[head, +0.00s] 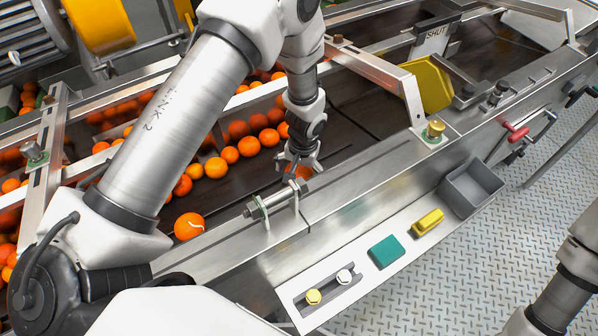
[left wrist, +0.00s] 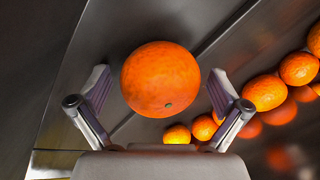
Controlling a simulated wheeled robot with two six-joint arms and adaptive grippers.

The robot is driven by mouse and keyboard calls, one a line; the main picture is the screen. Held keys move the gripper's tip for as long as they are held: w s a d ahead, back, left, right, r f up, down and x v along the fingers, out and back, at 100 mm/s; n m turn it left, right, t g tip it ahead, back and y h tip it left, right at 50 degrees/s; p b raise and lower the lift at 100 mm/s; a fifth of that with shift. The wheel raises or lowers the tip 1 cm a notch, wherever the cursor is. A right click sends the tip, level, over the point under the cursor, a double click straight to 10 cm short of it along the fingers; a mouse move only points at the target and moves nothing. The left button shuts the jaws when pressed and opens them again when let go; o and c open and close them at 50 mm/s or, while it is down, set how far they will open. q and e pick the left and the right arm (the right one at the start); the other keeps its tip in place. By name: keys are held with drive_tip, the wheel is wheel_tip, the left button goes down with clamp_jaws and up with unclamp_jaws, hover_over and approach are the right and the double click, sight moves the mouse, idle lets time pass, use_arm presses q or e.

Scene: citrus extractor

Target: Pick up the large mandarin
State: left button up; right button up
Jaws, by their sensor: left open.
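A large mandarin (left wrist: 160,79), plain orange with a small dark stem spot, lies in the left wrist view between and slightly beyond the fingertips of my left gripper (left wrist: 158,95). The gripper is open, with a finger on either side of the fruit; I cannot tell whether either touches it. In the head view, part of this mandarin (head: 304,172) shows under my left gripper (head: 299,160), which hides the rest. Another big orange fruit (head: 189,226) with a pale curved mark lies further left in the channel. My right gripper is out of view.
Several smaller oranges (head: 248,147) lie in a row behind the gripper. A metal bar with a clamp (head: 268,208) stands close in front. A white ledge holds a teal block (head: 386,252), a yellow block (head: 427,222) and a grey bin (head: 470,190). The dark channel right of the gripper is clear.

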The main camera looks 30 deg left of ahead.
use_arm(q)
drive_tip(key=shift+r, duration=0.1)
drive_tip(key=c, duration=1.3)
